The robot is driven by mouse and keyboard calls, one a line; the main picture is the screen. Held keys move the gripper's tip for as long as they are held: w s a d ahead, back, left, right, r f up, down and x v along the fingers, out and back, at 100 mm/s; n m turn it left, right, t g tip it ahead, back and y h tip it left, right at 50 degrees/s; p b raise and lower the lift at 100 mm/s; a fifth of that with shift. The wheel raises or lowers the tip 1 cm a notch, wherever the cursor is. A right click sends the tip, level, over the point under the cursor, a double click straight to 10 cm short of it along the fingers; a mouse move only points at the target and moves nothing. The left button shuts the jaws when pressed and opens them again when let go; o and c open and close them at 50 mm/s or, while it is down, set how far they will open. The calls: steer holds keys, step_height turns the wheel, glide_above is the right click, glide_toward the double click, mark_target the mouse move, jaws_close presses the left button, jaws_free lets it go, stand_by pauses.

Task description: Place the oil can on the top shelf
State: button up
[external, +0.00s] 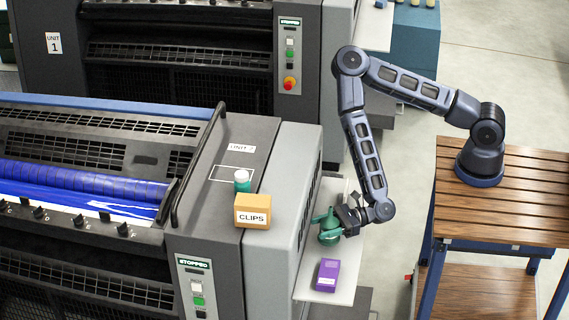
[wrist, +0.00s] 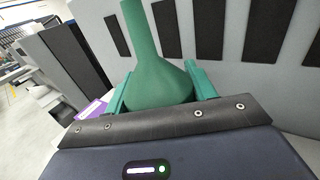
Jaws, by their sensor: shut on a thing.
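The green oil can (external: 328,232) is at my gripper (external: 345,219), beside the grey end of Unit 2. In the wrist view the oil can (wrist: 158,78) shows its round body and tall spout between the jaws, close to a grey slatted panel. My gripper is shut on it. The can is over the white side shelf (external: 338,293); I cannot tell whether its base touches the shelf. The flat grey top of Unit 2 (external: 206,205) is higher and bears a white outlined rectangle.
A purple box (external: 327,275) stands on the side shelf near the can. An orange CLIPS box (external: 252,211) and a green bottle with a white cap (external: 242,181) stand on Unit 2's top. A wooden bench (external: 510,205) carries my arm's base.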

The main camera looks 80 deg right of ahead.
steer(key=shift+f, duration=1.75)
steer(key=shift+f, duration=0.15)
steer(key=o, duration=1.2)
steer(key=shift+o, duration=0.2)
steer(key=v, duration=1.2)
steer(key=shift+s, duration=0.1)
